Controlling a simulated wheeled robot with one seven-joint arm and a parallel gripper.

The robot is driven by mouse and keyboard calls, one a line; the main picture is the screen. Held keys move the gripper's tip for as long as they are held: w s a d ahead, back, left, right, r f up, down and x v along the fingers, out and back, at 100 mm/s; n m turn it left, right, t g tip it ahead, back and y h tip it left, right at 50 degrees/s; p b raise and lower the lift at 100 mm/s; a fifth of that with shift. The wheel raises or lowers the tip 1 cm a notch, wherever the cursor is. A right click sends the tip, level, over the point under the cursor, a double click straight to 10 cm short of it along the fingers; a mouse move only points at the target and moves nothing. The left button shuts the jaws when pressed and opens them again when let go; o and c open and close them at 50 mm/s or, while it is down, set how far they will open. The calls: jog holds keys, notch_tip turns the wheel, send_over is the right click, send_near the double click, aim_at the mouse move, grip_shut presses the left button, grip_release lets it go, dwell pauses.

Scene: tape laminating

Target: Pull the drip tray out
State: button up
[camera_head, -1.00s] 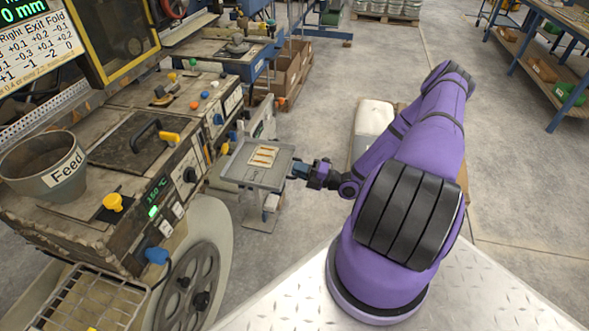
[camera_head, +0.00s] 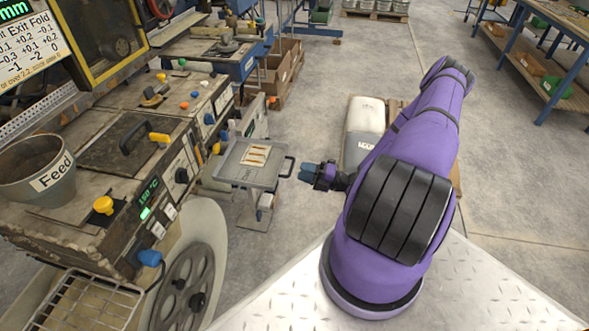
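The laminating machine (camera_head: 110,150) with knobs and a "Feed" pot (camera_head: 38,172) fills the left. A white sack (camera_head: 364,117) on a pallet stands behind my arm. Cardboard boxes (camera_head: 281,67) stand behind the tray. The floor between tray and sack is clear.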

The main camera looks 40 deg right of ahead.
jog(key=v, duration=0.5)
jog(key=shift+s+d, duration=0.2)
jog(key=shift+s, duration=0.15)
jog(key=w+a+r+n+g+h, duration=0.1)
jog(key=a+r+n+g, duration=0.4)
jog(key=r+n, duration=0.5)
jog(key=w+a+r+n+g+h, duration=0.1)
jog(key=a+r+n+g, duration=0.2)
jog(key=r+n+g, duration=0.55)
jog(key=w+a+r+n+g+h, duration=0.1)
jog(key=a+r+n+g, duration=0.25)
jog(key=r+n, duration=0.8)
jog(key=s+a+r+n+t+h, duration=0.3)
jog(key=s+r+n, duration=0.5)
jog(key=r, duration=0.3)
jog(key=s+a+r+n+t+h, duration=0.3)
jog(key=s+a+r+n+h, duration=0.2)
jog(key=r, duration=0.7)
jog(key=shift+s+a+n+h, duration=0.4)
jog(key=shift+s+a+n, duration=1.05)
jog(key=shift+n, duration=0.45)
